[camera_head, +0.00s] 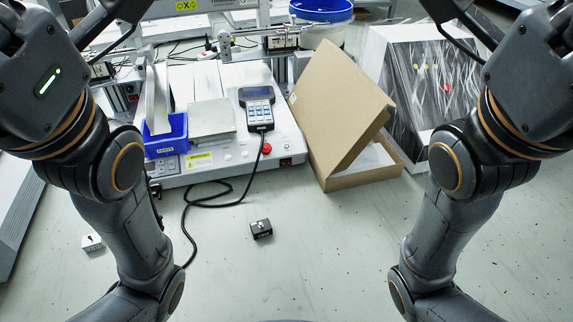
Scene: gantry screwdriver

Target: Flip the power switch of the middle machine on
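The middle machine (222,160) is a white gantry base on the light table, with a handheld keypad pendant (259,108) on top. A small red switch in a black housing (286,162) sits low at the right of its front face. It looks like the power switch, but is too small to tell whether it is on or off. A round red button (266,148) is just above and left of it. Neither gripper shows.
A blue bin (166,137) sits on the machine's left. An open cardboard box (340,100) stands close to its right, beside a plastic-wrapped unit (432,85). A black cable (195,205) loops in front. A small black box (261,229) lies on the otherwise mostly clear front table.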

